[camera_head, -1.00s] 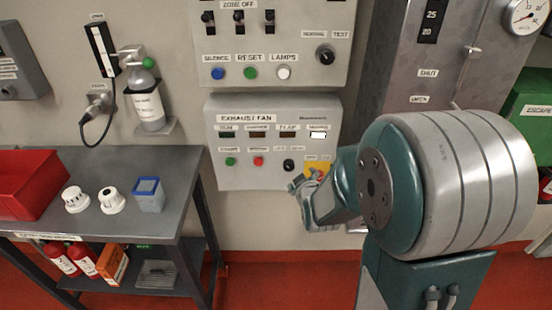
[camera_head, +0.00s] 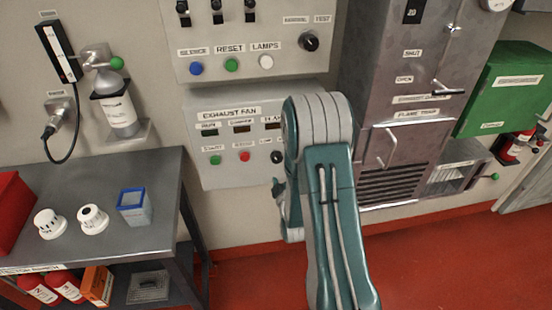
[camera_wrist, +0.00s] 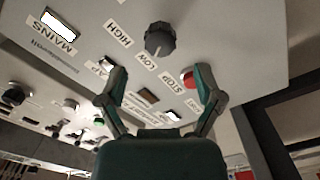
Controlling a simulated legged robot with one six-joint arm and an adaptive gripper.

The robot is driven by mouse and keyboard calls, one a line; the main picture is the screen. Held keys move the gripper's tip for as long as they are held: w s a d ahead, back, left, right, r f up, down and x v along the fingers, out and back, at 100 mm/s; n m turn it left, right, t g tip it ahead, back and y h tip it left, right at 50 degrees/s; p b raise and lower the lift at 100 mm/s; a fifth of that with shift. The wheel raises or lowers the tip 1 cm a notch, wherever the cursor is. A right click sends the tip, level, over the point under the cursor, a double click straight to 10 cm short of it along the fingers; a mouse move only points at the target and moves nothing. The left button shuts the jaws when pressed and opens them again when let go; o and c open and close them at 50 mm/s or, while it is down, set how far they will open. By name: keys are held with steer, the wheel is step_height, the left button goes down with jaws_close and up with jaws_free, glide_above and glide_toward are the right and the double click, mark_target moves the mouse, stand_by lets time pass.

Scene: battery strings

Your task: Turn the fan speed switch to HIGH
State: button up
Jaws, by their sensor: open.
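The exhaust fan panel (camera_head: 268,103) is on the wall. Its black fan speed switch (camera_wrist: 160,39) is a round knob in the wrist view, beside the HIGH and LOW labels. A light mark on the knob seems to face LOW, but it is small. The knob also shows in the head view (camera_head: 278,157), just left of my arm. My gripper (camera_wrist: 160,76) is open and empty, its fingers apart and pointing at the panel. The knob lies beyond the fingertips, roughly centred between them, and nothing touches it. In the head view my arm hides the panel's right part.
A red stop button (camera_wrist: 187,77) is near the right finger in the wrist view. The alarm panel (camera_head: 250,45) is above the fan panel. A grey bench (camera_head: 110,240) with detectors and a blue-topped box (camera_head: 133,207) stands left. A metal cabinet (camera_head: 410,75) stands right.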

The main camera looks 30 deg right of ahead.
mark_target(277, 161)
steer(key=x, duration=0.5)
steer(key=shift+w+a, duration=0.15)
steer(key=shift+w, duration=0.3)
steer(key=shift+w+d, duration=0.3)
steer(key=shift+w, duration=0.25)
steer(key=c, duration=1.1)
